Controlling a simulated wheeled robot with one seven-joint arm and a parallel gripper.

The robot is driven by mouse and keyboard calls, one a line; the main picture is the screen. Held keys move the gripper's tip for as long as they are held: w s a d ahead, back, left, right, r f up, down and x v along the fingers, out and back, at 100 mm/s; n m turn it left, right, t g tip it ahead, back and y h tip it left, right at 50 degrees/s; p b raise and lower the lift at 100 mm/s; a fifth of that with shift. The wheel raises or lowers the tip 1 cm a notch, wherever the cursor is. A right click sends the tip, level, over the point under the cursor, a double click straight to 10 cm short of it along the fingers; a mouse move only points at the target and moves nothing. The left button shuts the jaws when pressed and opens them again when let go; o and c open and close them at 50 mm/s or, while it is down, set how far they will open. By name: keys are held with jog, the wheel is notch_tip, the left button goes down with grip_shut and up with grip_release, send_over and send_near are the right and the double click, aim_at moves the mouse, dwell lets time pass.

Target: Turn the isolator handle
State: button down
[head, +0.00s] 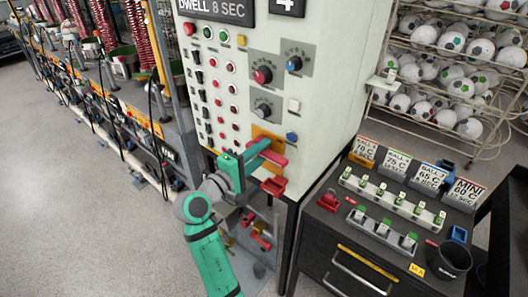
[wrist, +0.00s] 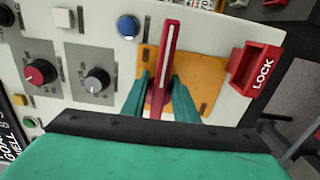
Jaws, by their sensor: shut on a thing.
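The isolator handle (wrist: 168,60) is a long red bar with a pale line down its middle, in front of a yellow-orange plate (wrist: 207,69) on the pale control panel. In the wrist view, the green fingers of my gripper (wrist: 160,95) stand on both sides of the bar and are shut on it. In the head view, my gripper (head: 248,156) reaches the lower part of the panel front. The red handle (head: 274,157) shows just past the fingers there, over the orange plate (head: 262,134). My fingers hide part of the handle and plate.
A red LOCK block (wrist: 256,68) sticks out beside the plate. A blue button (wrist: 128,26) and knobs (wrist: 97,80) are close by on the panel. A dark cabinet (head: 395,215) with tags and a black cup (head: 450,261) stands to the right. Open floor (head: 80,220) lies to the left.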

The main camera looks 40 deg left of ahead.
jog(key=c, duration=1.7)
grip_release()
jog(key=s, duration=1)
jog(key=shift+s+a, duration=0.2)
jog(key=shift+s, duration=0.2)
